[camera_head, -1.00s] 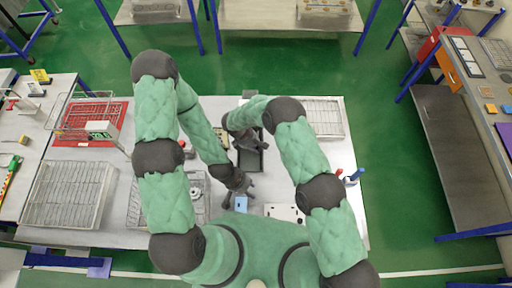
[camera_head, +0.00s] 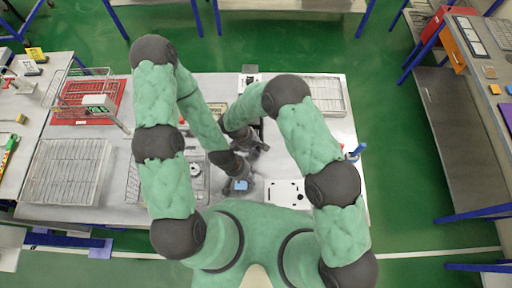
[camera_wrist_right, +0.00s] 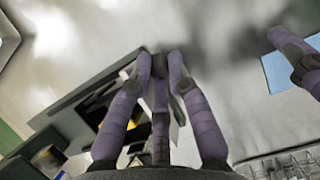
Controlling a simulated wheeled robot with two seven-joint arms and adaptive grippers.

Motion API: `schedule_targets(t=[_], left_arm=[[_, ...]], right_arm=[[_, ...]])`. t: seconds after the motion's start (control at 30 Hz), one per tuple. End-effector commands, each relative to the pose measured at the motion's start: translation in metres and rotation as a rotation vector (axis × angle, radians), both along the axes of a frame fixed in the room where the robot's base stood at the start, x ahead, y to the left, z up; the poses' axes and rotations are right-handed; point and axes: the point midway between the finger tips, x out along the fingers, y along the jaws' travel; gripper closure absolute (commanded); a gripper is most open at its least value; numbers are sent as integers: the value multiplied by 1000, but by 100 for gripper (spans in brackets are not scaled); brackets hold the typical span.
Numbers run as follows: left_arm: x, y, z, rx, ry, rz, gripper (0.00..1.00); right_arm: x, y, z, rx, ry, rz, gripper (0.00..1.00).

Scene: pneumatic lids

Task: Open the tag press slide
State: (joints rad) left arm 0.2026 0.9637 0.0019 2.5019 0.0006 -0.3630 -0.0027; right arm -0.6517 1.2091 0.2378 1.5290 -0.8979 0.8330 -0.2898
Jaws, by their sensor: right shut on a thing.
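The dark tag press (camera_wrist_right: 72,112) stands at the left of the right wrist view, with pale plates and a small yellow part in it. In the head view my arms hide most of it. My right gripper (camera_wrist_right: 160,62) is shut at the press's edge on a thin greyish piece between its fingers; I take this for the slide, but it is mostly hidden. In the head view my right gripper (camera_head: 258,147) is just above my left gripper (camera_head: 240,178). The left fingers are beside a blue block (camera_head: 240,186); whether they hold it is unclear.
A white panel with holes (camera_head: 287,192) lies right of the blue block. Wire trays (camera_head: 322,94) stand at the table's back right and left. A blue upright part (camera_head: 356,151) is at the right edge. A small white-and-black device (camera_head: 249,79) is at the back.

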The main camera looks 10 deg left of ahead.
Motion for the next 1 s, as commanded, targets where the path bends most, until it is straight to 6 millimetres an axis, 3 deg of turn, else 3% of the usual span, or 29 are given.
schedule_targets(t=[0.1, 0.13, 0.57, 1.0], left_arm=[[-1, 0, 0, 0, 1, 0, 60], [-1, 0, 0, 0, 2, -1, 60], [-1, 0, 0, 0, 2, -1, 60], [-1, 0, 0, 0, 2, -1, 60]], right_arm=[[-3, -2, -4, -4, 7, 1, 100], [-3, -2, -4, -4, 8, 2, 73], [-1, -1, 3, -1, 3, 1, 73], [-2, -1, 73, -1, 3, 1, 73]])
